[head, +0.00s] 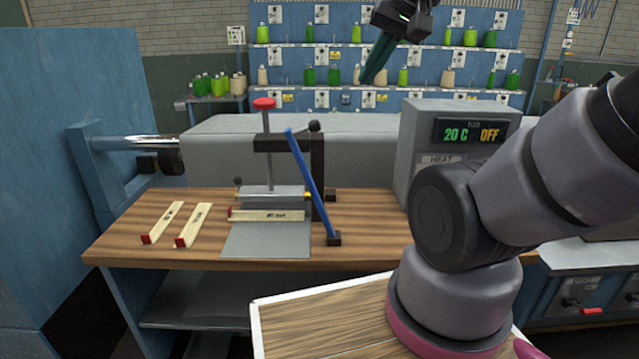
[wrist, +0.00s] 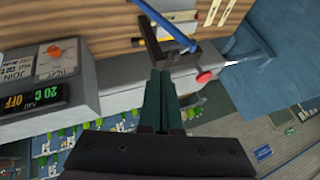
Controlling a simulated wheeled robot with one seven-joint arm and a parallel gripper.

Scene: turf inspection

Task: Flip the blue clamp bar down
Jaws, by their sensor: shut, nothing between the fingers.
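The blue clamp bar (head: 309,185) stands steeply tilted at the press on the bench. Its lower end is at a small black block (head: 334,239), and its upper end leans left near the black press frame (head: 318,170). In the wrist view the blue bar (wrist: 165,24) runs from the top edge toward the frame. My gripper (head: 366,79) is shut and empty, high up and right of the press, apart from the bar. Its dark green fingers show in the wrist view (wrist: 164,74), pointing toward the frame.
A red knob (head: 264,103) tops the press. A wooden strip (head: 268,215) lies under it, and two red-ended strips (head: 194,225) lie at left. A grey control box (head: 455,135) reading "20 C OFF" stands at right. Shelves with bottles (head: 315,76) are behind.

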